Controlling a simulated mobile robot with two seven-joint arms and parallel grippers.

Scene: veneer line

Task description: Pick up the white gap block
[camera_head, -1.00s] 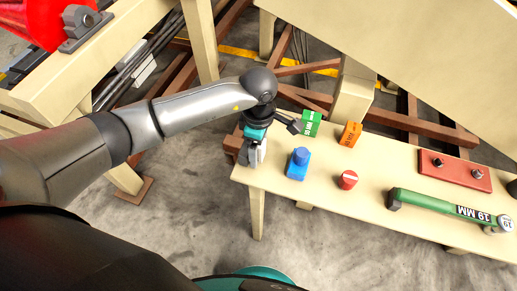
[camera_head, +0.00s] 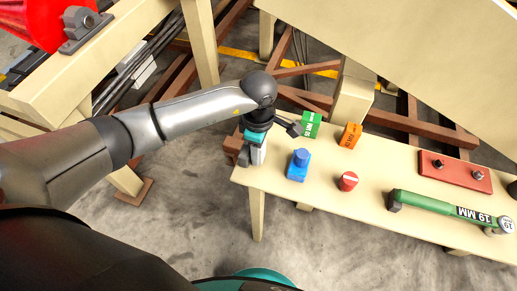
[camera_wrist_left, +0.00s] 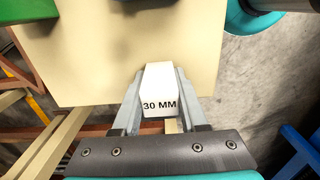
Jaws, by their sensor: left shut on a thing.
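The white gap block (camera_wrist_left: 158,85), marked "30 MM", is between the two fingers of my left gripper (camera_wrist_left: 158,98) in the left wrist view. Both fingers press on its sides, so the gripper is shut on it. In the head view my left gripper (camera_head: 253,157) points down at the left end of the cream bench (camera_head: 330,187). There the block is mostly hidden by the fingers. I cannot tell whether its bottom touches the bench. My right gripper is in neither view.
A green block (camera_head: 311,125), an orange block (camera_head: 350,134), a blue block (camera_head: 299,166) and a red round piece (camera_head: 348,181) stand close to the gripper's right. A red plate (camera_head: 455,172) and a green-handled tool (camera_head: 430,203) lie further right.

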